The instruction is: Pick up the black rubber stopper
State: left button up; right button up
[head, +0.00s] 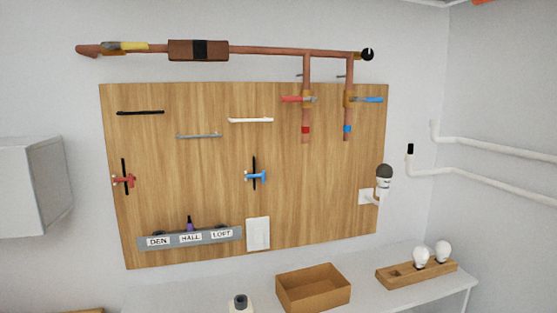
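Several small dark pieces could be the black rubber stopper, and I cannot tell which is. A black round end piece (368,54) sits at the right end of the copper pipe (270,51) above the wooden board. A black cap (410,148) is on the upturned end of a white pipe (433,171) on the right wall. A dark grey top (240,300) sits on a white holder or bottle (241,309) at the bottom edge, partly cut off. Neither of my grippers is in view.
The wooden board (205,155) carries taps, rails and a labelled grey strip (190,238). An open cardboard box (313,288) and a wooden bulb rack (417,272) stand on the white bench (365,294). A grey cabinet (30,187) juts out at left.

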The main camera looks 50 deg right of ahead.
aim_at(410, 147)
jog(key=z, duration=1.4)
jog(key=i+l+z, duration=0.2)
jog(key=l+z, duration=0.25)
jog(key=l, duration=0.2)
jog(key=i+l+z, duration=0.2)
jog(key=k+l, duration=0.1)
